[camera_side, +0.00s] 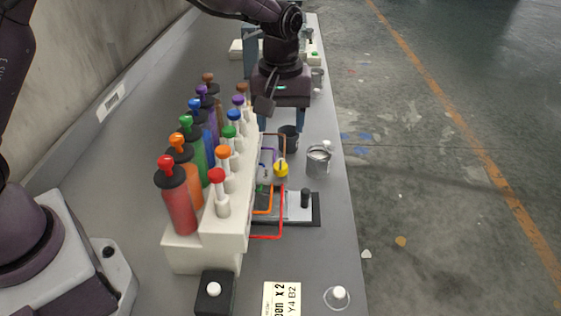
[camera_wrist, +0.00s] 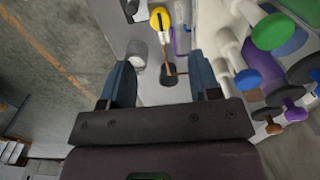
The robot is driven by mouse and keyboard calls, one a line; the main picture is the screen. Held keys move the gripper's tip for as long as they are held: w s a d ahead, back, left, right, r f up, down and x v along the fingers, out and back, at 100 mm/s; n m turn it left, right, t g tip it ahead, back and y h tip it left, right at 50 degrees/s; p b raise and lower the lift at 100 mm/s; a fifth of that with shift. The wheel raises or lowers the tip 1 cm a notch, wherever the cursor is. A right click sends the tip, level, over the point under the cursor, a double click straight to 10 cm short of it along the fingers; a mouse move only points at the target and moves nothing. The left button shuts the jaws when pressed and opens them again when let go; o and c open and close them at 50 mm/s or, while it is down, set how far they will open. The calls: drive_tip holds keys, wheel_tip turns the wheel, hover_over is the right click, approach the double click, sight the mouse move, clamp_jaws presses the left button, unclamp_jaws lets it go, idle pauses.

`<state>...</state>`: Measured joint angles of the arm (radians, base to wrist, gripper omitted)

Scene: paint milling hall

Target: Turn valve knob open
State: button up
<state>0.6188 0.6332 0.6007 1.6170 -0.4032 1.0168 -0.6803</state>
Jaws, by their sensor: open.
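A row of white valves with coloured knobs stands along a white block (camera_side: 205,255), in front of several coloured bottles. The red knob (camera_side: 216,176) is nearest the camera, then the orange knob (camera_side: 223,152), green knob (camera_side: 229,131) and blue knob (camera_side: 232,115); purple and brown knobs are farther back. In the wrist view the blue knob (camera_wrist: 247,79) and green knob (camera_wrist: 272,31) are right of my gripper (camera_wrist: 163,80). In the side view my gripper (camera_side: 285,122) points down beside the far end of the row, fingers apart. A dark cup (camera_side: 289,141) is beneath it.
A yellow round part (camera_side: 281,169) and coloured wire loops are in front of the block. A black box with a white button (camera_side: 214,290) and a printed card (camera_side: 282,299) are near the front.

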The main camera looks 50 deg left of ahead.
sight(281, 165)
wheel_tip(281, 165, down, 10)
drive_tip(key=shift+f, duration=0.1)
idle(0.4)
drive_tip(key=c, duration=0.9)
